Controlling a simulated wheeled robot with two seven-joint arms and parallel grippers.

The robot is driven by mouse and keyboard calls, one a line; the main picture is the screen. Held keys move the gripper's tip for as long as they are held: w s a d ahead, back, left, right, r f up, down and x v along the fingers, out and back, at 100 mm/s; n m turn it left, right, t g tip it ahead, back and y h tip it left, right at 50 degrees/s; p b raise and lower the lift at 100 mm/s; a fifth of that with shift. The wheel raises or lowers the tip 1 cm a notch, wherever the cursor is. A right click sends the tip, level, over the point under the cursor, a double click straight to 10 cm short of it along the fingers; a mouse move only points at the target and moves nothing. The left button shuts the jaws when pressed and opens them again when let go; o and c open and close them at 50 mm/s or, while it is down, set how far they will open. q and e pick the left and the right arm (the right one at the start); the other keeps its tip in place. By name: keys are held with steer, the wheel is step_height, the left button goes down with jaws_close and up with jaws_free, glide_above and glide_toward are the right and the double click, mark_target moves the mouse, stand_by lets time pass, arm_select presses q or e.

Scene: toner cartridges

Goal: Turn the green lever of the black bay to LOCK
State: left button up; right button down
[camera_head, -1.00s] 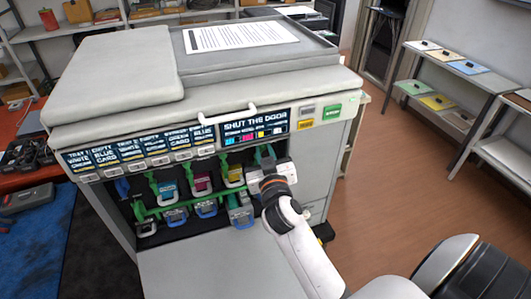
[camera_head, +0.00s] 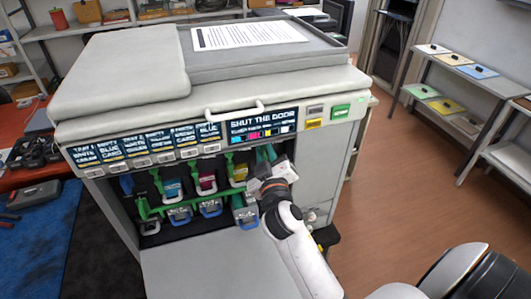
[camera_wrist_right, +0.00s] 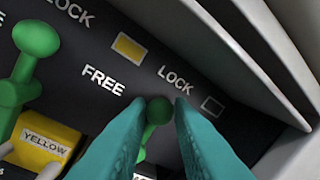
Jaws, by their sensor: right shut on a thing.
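The black bay's green lever (camera_wrist_right: 157,113) has its round knob between the teal fingertips of my right gripper (camera_wrist_right: 158,106), which is shut on it. The knob sits just below the word LOCK (camera_wrist_right: 175,80) and to the right of the word FREE (camera_wrist_right: 103,80). A dark, white-edged square (camera_wrist_right: 212,106) is beside LOCK. The lever's lower stem is partly hidden by the fingers. In the head view my right gripper (camera_head: 266,160) reaches into the right end of the printer's open front (camera_head: 190,246) and hides the lever. My left gripper is not in view.
The yellow bay's lever (camera_wrist_right: 36,40) and yellow cartridge (camera_wrist_right: 45,140) are close on the left. A pale panel edge (camera_wrist_right: 240,70) slants past on the right. In the head view, the white handle (camera_head: 232,107) overhangs the bays. The lowered door (camera_head: 205,270) lies below.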

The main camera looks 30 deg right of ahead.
steer(key=shift+f, duration=0.2)
steer(key=c, duration=1.3)
jaws_free()
steer(key=shift+d, duration=0.1)
steer(key=shift+r, duration=0.1)
steer(key=shift+s+a, duration=0.2)
steer(key=shift+s, duration=0.15)
steer(key=r+b+v, duration=0.1)
steer(key=b+v, duration=0.3)
steer(key=v, duration=0.7)
steer(key=shift+s+f+b, duration=0.2)
steer(key=shift+f+b, duration=0.2)
steer(key=shift+f, duration=0.05)
